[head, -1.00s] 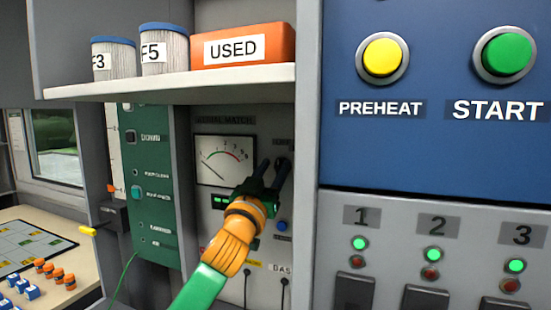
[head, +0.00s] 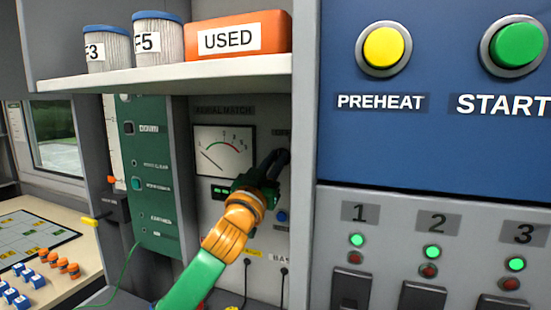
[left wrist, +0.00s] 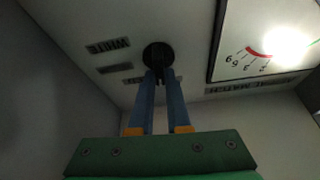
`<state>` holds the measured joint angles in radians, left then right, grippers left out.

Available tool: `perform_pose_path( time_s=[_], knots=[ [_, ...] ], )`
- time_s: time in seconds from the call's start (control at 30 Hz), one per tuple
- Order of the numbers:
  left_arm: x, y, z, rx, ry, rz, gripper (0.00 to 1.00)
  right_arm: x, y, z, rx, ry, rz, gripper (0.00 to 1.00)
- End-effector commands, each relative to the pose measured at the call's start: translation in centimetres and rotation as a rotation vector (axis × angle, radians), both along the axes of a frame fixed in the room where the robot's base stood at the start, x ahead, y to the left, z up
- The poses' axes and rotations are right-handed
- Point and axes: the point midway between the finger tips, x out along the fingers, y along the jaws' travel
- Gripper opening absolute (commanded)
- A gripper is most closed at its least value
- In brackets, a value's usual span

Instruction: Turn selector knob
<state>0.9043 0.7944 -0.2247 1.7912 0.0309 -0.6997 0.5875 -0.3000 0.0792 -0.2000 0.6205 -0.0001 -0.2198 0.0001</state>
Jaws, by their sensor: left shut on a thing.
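The selector knob (left wrist: 158,55) is a round black knob on the grey panel in the left wrist view. In the head view the dark knob (head: 283,157) sits right of the meter and is partly hidden by my fingers. My left gripper (left wrist: 159,76) has its two blue fingers drawn together at the tips, shut on the knob. In the head view the left gripper (head: 275,163) reaches the panel from below. The signal meter (head: 224,151) has its needle on the left side of the scale. My right gripper is not in view.
A shelf (head: 170,77) with canisters and an orange USED box (head: 238,36) overhangs the panel. A grey divider and the blue PREHEAT/START panel (head: 440,130) stand close on the right. Cables (head: 247,275) hang below. A side wall shows in the left wrist view.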

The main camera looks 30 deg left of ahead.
Motion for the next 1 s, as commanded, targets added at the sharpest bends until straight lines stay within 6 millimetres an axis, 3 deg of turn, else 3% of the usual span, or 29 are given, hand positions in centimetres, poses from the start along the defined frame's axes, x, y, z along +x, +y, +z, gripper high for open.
perform_pose_path(
  time_s=[0.6, 1.0],
  knots=[
    [0.0, -0.1, 0.4, 0.442, 0.107, 0.002, 0.00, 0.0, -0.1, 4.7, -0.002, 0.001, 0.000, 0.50],
    [0.0, -0.1, 0.1, 0.568, 0.136, 0.002, 0.00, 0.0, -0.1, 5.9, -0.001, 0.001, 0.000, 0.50]
  ],
)
